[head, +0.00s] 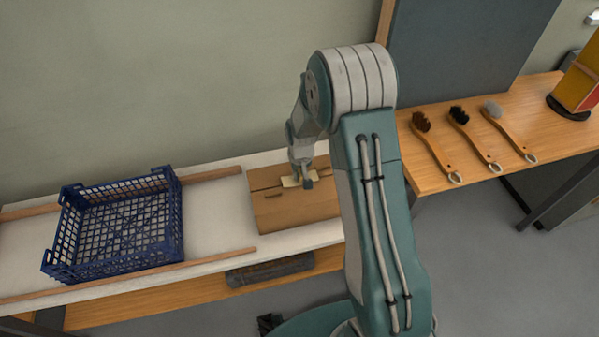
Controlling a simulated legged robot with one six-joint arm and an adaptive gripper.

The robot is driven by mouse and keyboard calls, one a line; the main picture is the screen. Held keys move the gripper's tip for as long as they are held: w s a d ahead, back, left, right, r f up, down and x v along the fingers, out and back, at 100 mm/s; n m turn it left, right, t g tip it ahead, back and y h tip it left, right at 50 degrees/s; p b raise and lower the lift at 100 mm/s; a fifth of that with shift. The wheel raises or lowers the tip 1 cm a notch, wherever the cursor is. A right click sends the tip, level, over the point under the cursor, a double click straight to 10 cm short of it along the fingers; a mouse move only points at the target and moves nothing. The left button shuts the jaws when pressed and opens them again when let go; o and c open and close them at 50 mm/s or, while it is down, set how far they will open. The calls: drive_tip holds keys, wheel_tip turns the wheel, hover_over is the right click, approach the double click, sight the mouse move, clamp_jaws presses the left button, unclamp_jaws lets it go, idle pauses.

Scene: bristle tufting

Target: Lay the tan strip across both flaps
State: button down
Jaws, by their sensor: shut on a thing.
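My gripper (308,183) is over the cardboard box on the bench, shut on the tan strip (291,182). The strip is a small pale piece that shows mostly to the left of the fingers. The box (275,216) is brown, with its top flaps (268,196) folded nearly flat and a dark seam between them. The strip is at or just above the flaps; I cannot tell whether it touches them. My arm hides the right part of the box.
A blue plastic crate (172,215) stands on the white bench top (215,215) to the left, between wooden rails (215,259). At right, a wooden table (420,182) holds brushes (472,139) and a yellow-red box (583,85). Clear bench lies between crate and cardboard box.

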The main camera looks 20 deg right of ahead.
sight(300, 176)
drive_tip(key=shift+a+f, duration=0.2)
drive_tip(key=shift+f, duration=0.2)
drive_tip(key=c, duration=0.6)
unclamp_jaws()
drive_tip(key=shift+d, duration=0.1)
drive_tip(key=shift+c, duration=0.2)
drive_tip(key=r, duration=0.7)
drive_tip(key=s+r, duration=0.1)
drive_tip(key=r, duration=0.3)
drive_tip(key=s+r+t, duration=0.1)
drive_tip(key=s+r, duration=0.5)
drive_tip(key=r, duration=0.3)
drive_tip(key=s+r+t, duration=0.1)
drive_tip(key=s+r, duration=0.5)
drive_tip(key=r, duration=0.2)
drive_tip(key=s+r+t, duration=0.1)
drive_tip(key=s+r, duration=0.1)
drive_tip(key=s, duration=0.5)
drive_tip(key=s+r+t, duration=0.1)
drive_tip(key=s+r, duration=0.2)
drive_tip(key=s, duration=0.4)
drive_tip(key=shift+s+t, duration=0.3)
drive_tip(key=shift+s, duration=0.1)
